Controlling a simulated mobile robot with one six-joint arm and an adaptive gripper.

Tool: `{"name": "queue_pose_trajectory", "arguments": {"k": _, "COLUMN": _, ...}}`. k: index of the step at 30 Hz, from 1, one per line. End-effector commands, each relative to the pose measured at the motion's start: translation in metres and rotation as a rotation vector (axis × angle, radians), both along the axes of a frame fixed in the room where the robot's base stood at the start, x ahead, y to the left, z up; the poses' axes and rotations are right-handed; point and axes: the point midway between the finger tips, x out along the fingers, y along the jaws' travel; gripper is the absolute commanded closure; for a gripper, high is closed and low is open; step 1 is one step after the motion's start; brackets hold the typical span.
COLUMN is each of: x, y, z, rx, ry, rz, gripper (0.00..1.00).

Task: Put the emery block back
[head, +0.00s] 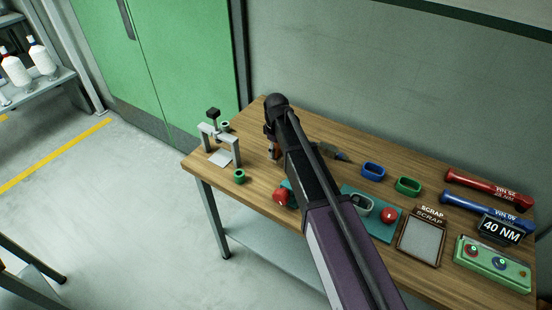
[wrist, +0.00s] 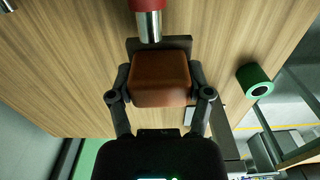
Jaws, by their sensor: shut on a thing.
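The emery block is a reddish-brown block (wrist: 160,78) between the two fingers of my gripper (wrist: 160,95) in the wrist view. The fingers are shut on its two sides. In the head view my gripper (head: 272,142) is over the left part of the wooden table (head: 265,185), largely hidden by my arm, and a bit of the brown block (head: 274,152) shows below it. A dark flat piece (wrist: 184,43) shows behind the block in the wrist view; I cannot tell whether the block touches it.
A small press (head: 221,140) and a green ring (head: 239,176) are at the table's left end. A red knob (head: 281,196) is near the front edge. Blue ring (head: 373,171), green ring (head: 408,186), scrap tray (head: 418,243) and torque wrenches (head: 480,185) lie right. A red-handled metal piece (wrist: 149,22) is close ahead.

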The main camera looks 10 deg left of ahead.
Motion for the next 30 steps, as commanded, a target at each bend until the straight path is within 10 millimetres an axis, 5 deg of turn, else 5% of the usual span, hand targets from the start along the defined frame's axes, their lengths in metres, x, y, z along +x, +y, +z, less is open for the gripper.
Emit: {"name": "queue_pose_trajectory", "arguments": {"k": 30, "x": 0.0, "y": 0.0, "z": -0.037, "rx": 0.0, "ry": 0.0, "rz": 0.0, "gripper": 0.73}}
